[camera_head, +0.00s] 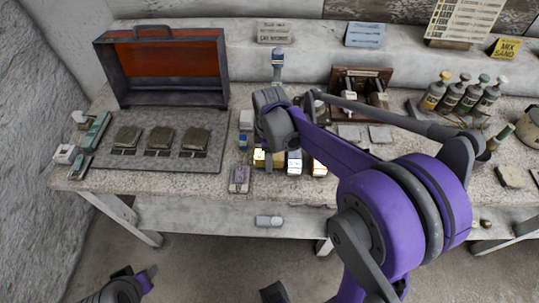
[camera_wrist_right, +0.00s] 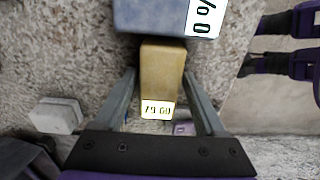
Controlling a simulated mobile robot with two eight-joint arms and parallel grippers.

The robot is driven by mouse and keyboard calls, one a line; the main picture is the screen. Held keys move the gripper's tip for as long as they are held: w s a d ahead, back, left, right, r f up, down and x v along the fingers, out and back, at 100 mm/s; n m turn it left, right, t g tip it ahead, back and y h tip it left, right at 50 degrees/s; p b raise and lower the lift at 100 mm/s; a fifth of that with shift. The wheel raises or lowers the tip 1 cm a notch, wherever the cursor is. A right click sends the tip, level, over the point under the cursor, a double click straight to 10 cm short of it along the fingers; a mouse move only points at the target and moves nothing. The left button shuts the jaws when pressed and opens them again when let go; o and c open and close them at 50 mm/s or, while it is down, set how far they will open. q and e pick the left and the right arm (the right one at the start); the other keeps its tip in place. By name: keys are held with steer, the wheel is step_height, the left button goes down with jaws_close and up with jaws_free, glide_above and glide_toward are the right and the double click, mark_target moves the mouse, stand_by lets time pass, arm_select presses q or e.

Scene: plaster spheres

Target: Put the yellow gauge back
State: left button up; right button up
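The yellow gauge (camera_head: 259,158) is a small block near the table's front edge in the head view, partly behind my right arm. In the right wrist view the yellow gauge (camera_wrist_right: 161,75) shows its lit number window at the bottom end. My right gripper (camera_wrist_right: 160,82) has one finger on each side of it, with narrow gaps visible along the sides; contact at the fingertips is unclear. In the head view the right fingers are mostly hidden. My left gripper (camera_head: 146,277) is low at the bottom left, away from the table; its finger opening does not show clearly.
A blue-grey gauge (camera_head: 294,162) stands close beside the yellow one; in the wrist view it (camera_wrist_right: 165,15) lies just above it. A lilac block (camera_head: 239,179) is nearer the edge. An open red-lined case (camera_head: 165,65) and a grey mat (camera_head: 205,165) with olive blocks are left. Bottles (camera_head: 465,92) stand right.

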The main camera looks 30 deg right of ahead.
steer(key=shift+o, duration=0.6)
steer(key=shift+r, duration=0.1)
steer(key=shift+r, duration=0.25)
step_height(320, 180, up, 11)
steer(key=p, duration=0.1)
steer(key=s+a+f+m+t, duration=0.2)
steer(key=s+a+f+m, duration=0.1)
steer(key=s+m, duration=0.2)
steer(key=s+a+f+m+t, duration=0.3)
steer(key=s+m, duration=0.3)
steer(key=s, duration=0.4)
steer(key=shift+s+a+f+m, duration=0.3)
steer(key=shift+a+f, duration=0.15)
steer(key=shift+f, duration=0.35)
steer(key=shift+w+r+p, duration=0.1)
steer(key=shift+r+p, duration=0.2)
steer(key=shift+p, duration=0.1)
